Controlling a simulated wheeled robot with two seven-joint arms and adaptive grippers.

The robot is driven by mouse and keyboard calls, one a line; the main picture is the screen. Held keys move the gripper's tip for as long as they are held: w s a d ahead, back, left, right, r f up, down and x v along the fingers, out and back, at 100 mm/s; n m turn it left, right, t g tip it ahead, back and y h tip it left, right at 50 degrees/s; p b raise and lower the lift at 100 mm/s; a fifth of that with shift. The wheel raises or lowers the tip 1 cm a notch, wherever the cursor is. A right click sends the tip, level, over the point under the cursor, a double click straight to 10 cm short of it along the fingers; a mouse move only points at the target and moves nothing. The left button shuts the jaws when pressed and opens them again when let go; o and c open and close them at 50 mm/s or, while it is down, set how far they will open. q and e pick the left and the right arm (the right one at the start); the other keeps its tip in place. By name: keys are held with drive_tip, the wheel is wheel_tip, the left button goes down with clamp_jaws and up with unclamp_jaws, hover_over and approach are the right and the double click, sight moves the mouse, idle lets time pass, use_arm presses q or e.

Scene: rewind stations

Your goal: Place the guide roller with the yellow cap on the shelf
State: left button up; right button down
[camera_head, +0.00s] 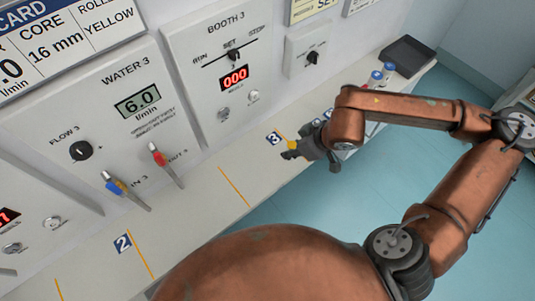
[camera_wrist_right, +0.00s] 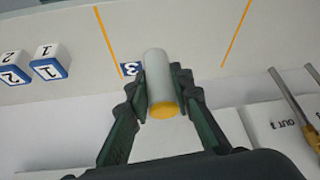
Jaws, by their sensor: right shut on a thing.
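The guide roller (camera_wrist_right: 157,68) is a short light-grey cylinder with a yellow cap (camera_wrist_right: 163,110) on the end nearest the wrist camera. My right gripper (camera_wrist_right: 160,92) is shut on it, with a dark green finger on each side. In the head view my right gripper (camera_head: 291,152) is over the shelf (camera_head: 210,192) beside the label 3, and a bit of the yellow cap (camera_head: 292,145) shows. I cannot tell whether the roller touches the shelf. My left gripper is not in view.
Orange lines divide the shelf. Blue-and-white numbered blocks (camera_wrist_right: 47,62) and a dark tray (camera_head: 407,55) are on the shelf. The Booth 3 panel (camera_head: 215,65) and Water 3 panel (camera_head: 118,110) stand behind, with blue (camera_head: 117,186) and red (camera_head: 158,155) handled valves sticking out.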

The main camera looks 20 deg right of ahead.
drive_tip(key=w+a+f, duration=0.1)
drive_tip(key=w+f, duration=0.1)
drive_tip(key=w+a+f, duration=0.1)
drive_tip(key=f, duration=0.1)
drive_tip(key=w+a+f+b, duration=0.1)
drive_tip(key=w+a+f, duration=0.1)
drive_tip(key=shift+w+a, duration=0.1)
drive_tip(key=shift+w, duration=0.2)
drive_tip(key=shift+w+a+f, duration=0.35)
drive_tip(key=shift+w+f, duration=0.1)
drive_tip(key=shift+f, duration=0.1)
drive_tip(key=f, duration=0.3)
drive_tip(key=shift+w+f, duration=0.2)
drive_tip(key=shift+f, duration=0.1)
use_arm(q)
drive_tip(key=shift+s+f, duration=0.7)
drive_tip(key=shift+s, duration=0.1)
use_arm(e)
drive_tip(key=shift+b, duration=0.3)
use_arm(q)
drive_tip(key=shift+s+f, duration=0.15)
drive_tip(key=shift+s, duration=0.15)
use_arm(e)
drive_tip(key=c, duration=1.7)
unclamp_jaws()
